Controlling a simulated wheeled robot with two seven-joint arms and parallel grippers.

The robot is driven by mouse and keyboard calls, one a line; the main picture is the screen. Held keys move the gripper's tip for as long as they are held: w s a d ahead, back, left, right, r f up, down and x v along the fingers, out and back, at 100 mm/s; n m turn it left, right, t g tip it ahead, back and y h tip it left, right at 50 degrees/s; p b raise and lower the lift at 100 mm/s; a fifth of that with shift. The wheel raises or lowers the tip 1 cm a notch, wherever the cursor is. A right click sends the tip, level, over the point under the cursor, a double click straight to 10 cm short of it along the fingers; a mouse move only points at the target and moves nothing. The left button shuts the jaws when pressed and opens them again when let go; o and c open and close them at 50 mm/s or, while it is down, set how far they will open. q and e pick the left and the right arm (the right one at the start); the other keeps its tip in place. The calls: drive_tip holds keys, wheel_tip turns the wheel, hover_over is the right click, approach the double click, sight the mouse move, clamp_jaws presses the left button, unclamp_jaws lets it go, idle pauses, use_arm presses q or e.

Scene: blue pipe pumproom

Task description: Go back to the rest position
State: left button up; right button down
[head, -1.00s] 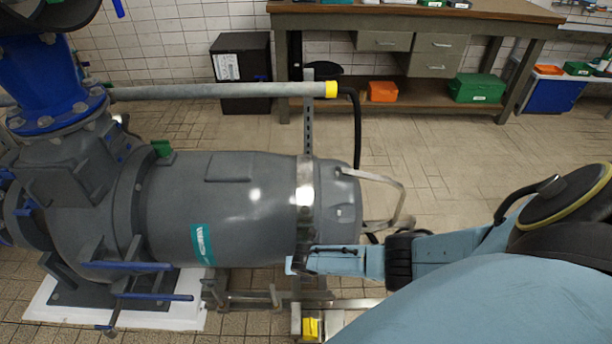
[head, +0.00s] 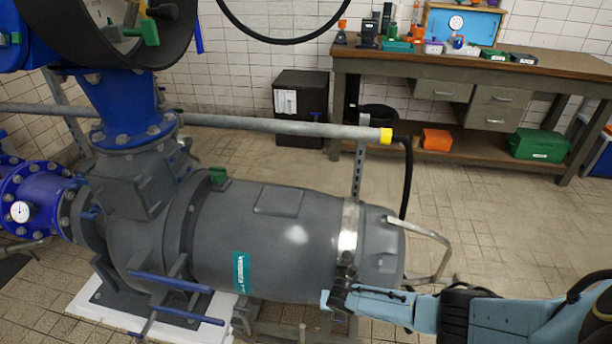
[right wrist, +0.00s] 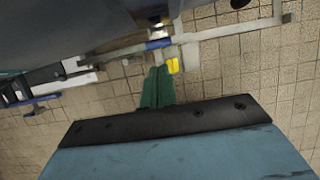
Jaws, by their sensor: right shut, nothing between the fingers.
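My right arm (head: 470,313) reaches in from the right edge of the head view, its light blue end in front of the grey pump's lower right part. In the right wrist view my right gripper (right wrist: 157,88) shows as two green fingers closed together, with nothing between them. They point toward the floor and the pump's frame. The fingers cannot be made out clearly in the head view. My left gripper is in neither current view.
The big grey pump (head: 275,230) lies across the middle, with a metal handle (head: 435,250) at its right end. A grey rail (head: 280,127) with a yellow end runs behind it. A workbench (head: 480,70) stands behind. Tiled floor (head: 500,215) to the right is clear.

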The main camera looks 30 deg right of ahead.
drive_tip(key=shift+s, duration=0.1)
drive_tip(key=s+f+m, duration=0.5)
drive_tip(key=s+m, duration=0.3)
drive_tip(key=s, duration=0.4)
drive_tip(key=s+a+f+m+g+y, duration=0.1)
drive_tip(key=s+f+m, duration=0.3)
drive_tip(key=s+m, duration=0.5)
drive_tip(key=s+f+m+g, duration=0.1)
drive_tip(key=s+f+m, duration=0.4)
drive_tip(key=s, duration=1.2)
drive_tip(key=m, duration=0.3)
drive_tip(key=shift+a+f+y, duration=0.3)
